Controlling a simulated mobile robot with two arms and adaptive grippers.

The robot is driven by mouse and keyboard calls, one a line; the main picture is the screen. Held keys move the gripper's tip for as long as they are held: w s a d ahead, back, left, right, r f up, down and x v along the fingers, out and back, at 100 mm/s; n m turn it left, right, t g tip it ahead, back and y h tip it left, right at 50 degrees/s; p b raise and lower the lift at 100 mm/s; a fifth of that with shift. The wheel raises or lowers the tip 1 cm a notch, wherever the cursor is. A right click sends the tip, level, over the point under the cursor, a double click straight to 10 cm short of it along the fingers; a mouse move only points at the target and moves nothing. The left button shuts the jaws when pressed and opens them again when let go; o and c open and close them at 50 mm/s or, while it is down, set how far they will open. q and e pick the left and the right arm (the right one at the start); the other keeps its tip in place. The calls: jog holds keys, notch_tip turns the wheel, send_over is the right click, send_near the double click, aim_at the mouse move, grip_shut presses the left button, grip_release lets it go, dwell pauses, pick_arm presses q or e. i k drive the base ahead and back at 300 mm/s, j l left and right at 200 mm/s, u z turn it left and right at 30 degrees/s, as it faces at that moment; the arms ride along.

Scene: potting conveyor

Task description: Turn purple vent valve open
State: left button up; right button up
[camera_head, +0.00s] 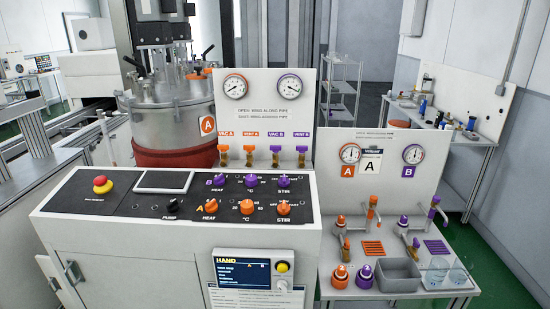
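The purple vent valve (301,157) is at the right end of a row of small valves on the upright white panel behind the console. It has a purple wing on a brass body, under a purple label reading VENT B (299,142). Its wing is too small to tell surely whether it lies along or across the pipe. The other purple valve (275,157), under VAC B, is just to its left. Two orange valves stand further left, the VENT A valve (249,157) and the VAC A valve (223,157). Neither of my grippers is in view.
The console (117,222) with knobs and a red stop button (102,184) stands in front of the panel. A steel vessel (170,112) is behind it at left. A lower bench at right holds pipes, bottles and a grey bin (398,276). Space before the valve row looks clear.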

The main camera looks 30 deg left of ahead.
aim_at(301, 150)
jog(key=i+l+u, duration=0.15)
jog(key=u, duration=0.25)
jog(key=i+l+u, duration=0.1)
jog(key=l+u, duration=0.15)
jog(key=u, duration=0.15)
